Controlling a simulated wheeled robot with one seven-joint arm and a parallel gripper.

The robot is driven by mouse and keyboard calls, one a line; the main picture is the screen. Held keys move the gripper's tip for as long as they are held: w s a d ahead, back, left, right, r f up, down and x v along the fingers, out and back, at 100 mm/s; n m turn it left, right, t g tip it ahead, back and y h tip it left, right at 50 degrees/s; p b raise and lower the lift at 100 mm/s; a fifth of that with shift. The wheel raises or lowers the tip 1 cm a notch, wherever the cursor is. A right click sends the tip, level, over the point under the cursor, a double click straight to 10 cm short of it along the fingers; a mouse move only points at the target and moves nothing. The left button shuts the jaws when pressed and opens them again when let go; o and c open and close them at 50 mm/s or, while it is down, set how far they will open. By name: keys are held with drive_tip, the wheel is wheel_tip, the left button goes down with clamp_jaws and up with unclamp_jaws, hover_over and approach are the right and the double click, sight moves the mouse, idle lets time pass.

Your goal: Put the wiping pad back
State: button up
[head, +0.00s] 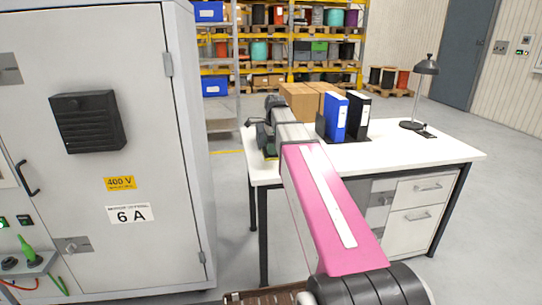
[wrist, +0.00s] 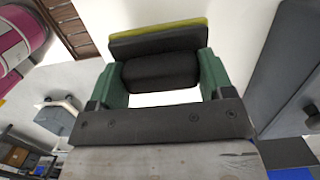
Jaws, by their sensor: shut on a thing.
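In the wrist view, the wiping pad (wrist: 160,70) has a dark block-shaped grip, a dark plate and a thin yellow-green layer along its far edge. My gripper (wrist: 163,80) has green fingers shut on the two ends of the dark grip. In the head view, my gripper (head: 264,138) is at the left end of the white desk (head: 430,152), by its back left corner. The pad cannot be made out clearly there. I cannot tell whether the pad touches the desktop.
Cardboard boxes (head: 300,100), a blue binder (head: 335,117) and a black binder (head: 358,115) stand on the desk, right of my gripper. A lamp (head: 427,66) stands at the far right. A grey cabinet (head: 150,150) rises on the left. The desk's front right is clear.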

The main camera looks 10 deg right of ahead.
drive_tip(key=shift+w+d+f, duration=0.3)
drive_tip(key=shift+f, duration=1.9)
drive_tip(key=shift+f, duration=0.2)
drive_tip(key=o, duration=0.9)
drive_tip(key=shift+r, duration=0.1)
drive_tip(key=r, duration=0.4)
drive_tip(key=d+r, duration=0.1)
drive_tip(key=r, duration=0.7)
drive_tip(key=shift+d, duration=0.2)
